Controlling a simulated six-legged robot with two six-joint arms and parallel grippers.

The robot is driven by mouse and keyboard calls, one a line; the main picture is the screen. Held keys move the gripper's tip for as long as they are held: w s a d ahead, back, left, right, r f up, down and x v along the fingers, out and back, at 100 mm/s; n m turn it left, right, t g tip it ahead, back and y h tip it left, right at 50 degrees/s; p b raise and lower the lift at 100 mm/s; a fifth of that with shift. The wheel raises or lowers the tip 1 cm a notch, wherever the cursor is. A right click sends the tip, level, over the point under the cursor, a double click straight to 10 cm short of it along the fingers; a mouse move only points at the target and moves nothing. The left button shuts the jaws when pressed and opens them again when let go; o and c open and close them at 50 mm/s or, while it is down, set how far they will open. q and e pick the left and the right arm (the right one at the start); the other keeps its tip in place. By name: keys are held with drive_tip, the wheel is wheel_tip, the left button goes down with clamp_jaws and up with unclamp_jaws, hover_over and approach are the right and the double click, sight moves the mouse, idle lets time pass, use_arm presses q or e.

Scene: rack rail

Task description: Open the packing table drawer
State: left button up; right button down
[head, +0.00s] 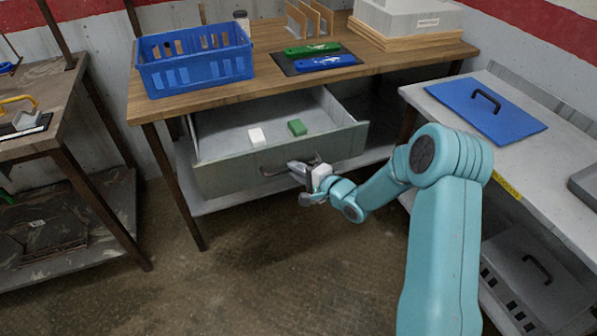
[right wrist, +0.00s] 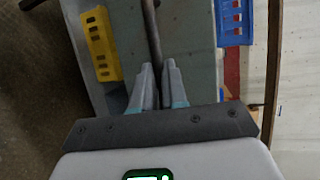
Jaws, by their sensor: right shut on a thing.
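The packing table (head: 290,63) has a wooden top and dark legs. In the right wrist view the bar (right wrist: 151,35) runs down between the two fingertips (right wrist: 158,72). My left gripper is not in view.
A blue basket (head: 200,72), green (head: 312,49) and blue (head: 324,62) tools on a dark mat, and a box (head: 410,17) sit on the tabletop. A side bench (head: 540,167) with a blue panel (head: 485,108) is close at right. Floor (head: 260,270) before the drawer is clear.

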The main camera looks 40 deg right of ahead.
drive_tip(key=c, duration=1.2)
unclamp_jaws()
drive_tip(key=v, duration=1.6)
drive_tip(key=shift+s+d+p, duration=0.1)
drive_tip(key=shift+p, duration=0.3)
